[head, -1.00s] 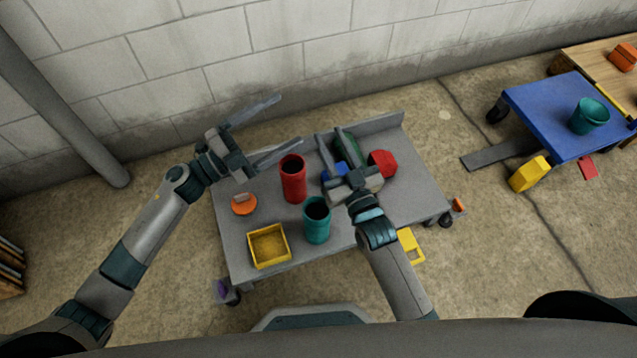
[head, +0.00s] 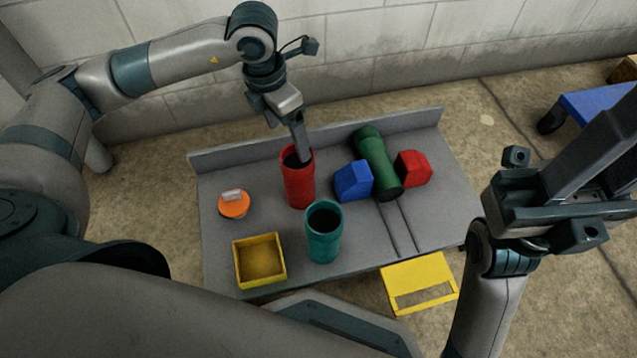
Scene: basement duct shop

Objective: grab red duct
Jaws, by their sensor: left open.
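The red duct (head: 300,187) stands upright on the grey cart (head: 225,265), its open top facing up. My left gripper (head: 301,155) is above it, pointing down. Its visible finger reaches the duct's mouth and overlaps the rim; I cannot tell whether it is inside or touching. The other finger is hidden behind it or the gripper body. The jaws are open and not closed on the duct. My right gripper (head: 600,175) is at the right, away from the duct, its fingers running out of the picture; its opening is unclear.
A teal duct (head: 323,233) stands just in front of the red one. A blue block (head: 354,181), green duct (head: 376,163) and red block (head: 413,168) are to the right. An orange piece (head: 234,205) and yellow tray (head: 259,258) are left. The cart has a raised back edge.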

